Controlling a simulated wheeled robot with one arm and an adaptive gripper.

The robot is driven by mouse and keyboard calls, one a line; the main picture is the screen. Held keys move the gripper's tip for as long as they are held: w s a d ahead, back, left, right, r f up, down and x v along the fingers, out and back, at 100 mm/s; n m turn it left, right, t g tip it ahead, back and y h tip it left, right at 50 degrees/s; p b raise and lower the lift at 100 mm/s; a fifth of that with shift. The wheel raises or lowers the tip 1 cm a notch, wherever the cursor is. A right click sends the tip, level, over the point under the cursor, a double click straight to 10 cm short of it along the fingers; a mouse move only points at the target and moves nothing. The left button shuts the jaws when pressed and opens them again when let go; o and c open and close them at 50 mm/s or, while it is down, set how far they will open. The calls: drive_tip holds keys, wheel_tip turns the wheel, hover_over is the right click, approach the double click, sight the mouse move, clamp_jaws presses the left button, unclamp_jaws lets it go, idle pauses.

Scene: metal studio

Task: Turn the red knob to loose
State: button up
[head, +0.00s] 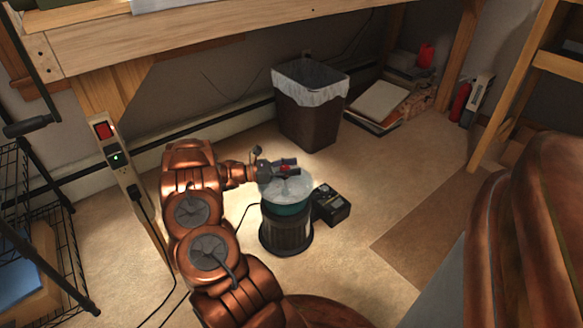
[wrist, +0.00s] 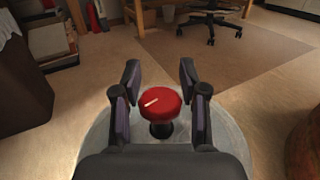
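The red knob (wrist: 161,103) stands on a short dark stem above a round, pale, clear-looking disc (wrist: 235,150). A white line on the knob's top points to the left and slightly down in the wrist view. My gripper (wrist: 160,82) is open, with one finger on each side of the knob and a visible gap on both sides. In the head view, my gripper (head: 284,163) is over the disc, on top of a dark ribbed cylinder (head: 285,235) with a teal band. Only a little of the red knob (head: 285,169) shows there between the fingers.
A black box (head: 331,206) stands right beside the cylinder. A lined waste bin (head: 311,108) is behind it. A wooden bench (head: 200,40) overhangs the back, and a wire rack (head: 45,190) stands left.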

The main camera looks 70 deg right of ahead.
clamp_jaws()
